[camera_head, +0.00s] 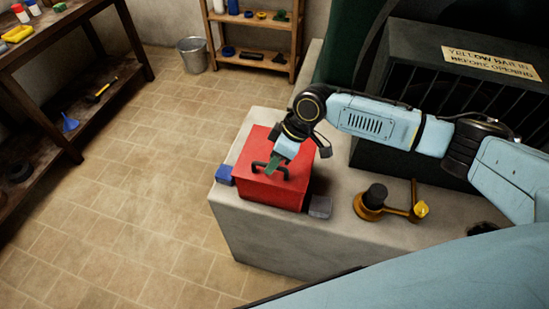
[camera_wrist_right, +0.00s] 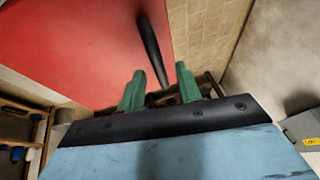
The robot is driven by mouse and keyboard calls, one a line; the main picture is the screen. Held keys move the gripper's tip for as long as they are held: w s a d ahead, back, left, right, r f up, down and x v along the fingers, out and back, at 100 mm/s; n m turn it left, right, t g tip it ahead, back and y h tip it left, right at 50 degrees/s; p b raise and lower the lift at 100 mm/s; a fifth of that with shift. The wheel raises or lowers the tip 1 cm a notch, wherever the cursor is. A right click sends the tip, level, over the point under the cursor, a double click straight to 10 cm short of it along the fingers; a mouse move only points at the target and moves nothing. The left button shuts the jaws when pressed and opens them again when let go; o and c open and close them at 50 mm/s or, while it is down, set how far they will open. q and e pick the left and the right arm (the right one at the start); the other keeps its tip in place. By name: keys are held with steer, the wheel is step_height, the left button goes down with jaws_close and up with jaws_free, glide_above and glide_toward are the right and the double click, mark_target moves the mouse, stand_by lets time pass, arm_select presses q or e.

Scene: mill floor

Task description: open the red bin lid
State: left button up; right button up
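The red bin (camera_head: 280,192) sits on the pale counter, and its flat red lid looks shut. A dark arched handle (camera_head: 257,166) stands on top of it. My right gripper (camera_head: 274,167) is over the lid at the handle, its green fingers pointing down. In the right wrist view the fingers (camera_wrist_right: 160,71) are apart, and one end of the dark handle (camera_wrist_right: 151,48) shows between them. I cannot tell whether either finger touches it. The red lid (camera_wrist_right: 75,45) fills the upper left there. My left gripper is not in view.
A blue block (camera_head: 225,175) and a grey block (camera_head: 320,207) flank the bin on the counter (camera_head: 250,238). A brass device (camera_head: 371,211) with a dark knob stands to the right, near a barred cabinet (camera_head: 470,98). Tiled floor lies open at left.

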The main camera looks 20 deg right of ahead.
steer(key=shift+c, duration=0.2)
jaws_close()
steer(key=shift+r, duration=0.15)
